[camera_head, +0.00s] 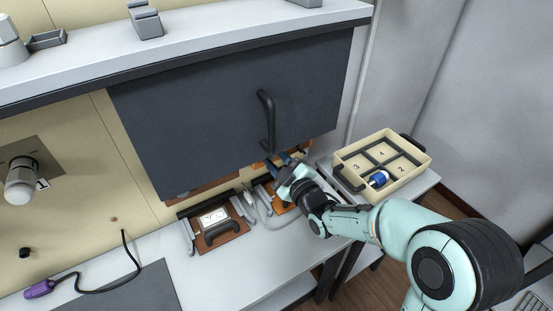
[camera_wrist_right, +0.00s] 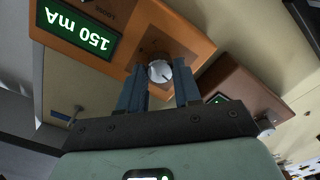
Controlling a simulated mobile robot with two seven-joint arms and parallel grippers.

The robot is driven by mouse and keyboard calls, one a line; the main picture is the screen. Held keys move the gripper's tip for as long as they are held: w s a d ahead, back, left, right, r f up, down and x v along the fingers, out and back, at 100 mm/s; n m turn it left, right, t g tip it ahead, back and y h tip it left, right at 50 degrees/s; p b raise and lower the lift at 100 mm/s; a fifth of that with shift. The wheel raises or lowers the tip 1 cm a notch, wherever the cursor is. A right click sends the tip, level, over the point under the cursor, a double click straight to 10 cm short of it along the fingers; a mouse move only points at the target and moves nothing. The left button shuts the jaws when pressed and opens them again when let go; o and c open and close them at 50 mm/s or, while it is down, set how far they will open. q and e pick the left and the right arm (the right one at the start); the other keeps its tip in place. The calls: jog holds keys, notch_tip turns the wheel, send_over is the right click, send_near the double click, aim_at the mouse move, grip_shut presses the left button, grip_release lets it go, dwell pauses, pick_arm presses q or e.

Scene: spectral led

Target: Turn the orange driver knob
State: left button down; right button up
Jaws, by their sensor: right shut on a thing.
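The orange driver (camera_wrist_right: 186,25) fills the top of the right wrist view, with a lit green display reading 150 mA, upside down there. Its round pale knob (camera_wrist_right: 160,71) has a dark mark on its face. My right gripper (camera_wrist_right: 158,84) has its two fingers on either side of the knob and is shut on it. In the head view, my right gripper (camera_head: 277,160) reaches under the dark raised panel, and the knob is hidden there. Only parts of the orange equipment (camera_head: 284,207) show around the gripper. My left gripper is in neither view.
The dark panel (camera_head: 200,120) with a black handle (camera_head: 266,120) hangs close above my right gripper. A brown unit (camera_head: 224,237) stands left of it. A divided tray (camera_head: 406,186) holding a blue cylinder (camera_head: 378,178) sits right. A purple-ended cable (camera_head: 40,289) lies at the left.

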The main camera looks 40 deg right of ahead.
jog(key=shift+m+b, duration=1)
jog(key=shift+m, duration=2.6)
jog(key=o, duration=1)
jog(key=shift+w, duration=0.1)
jog(key=shift+o, duration=0.2)
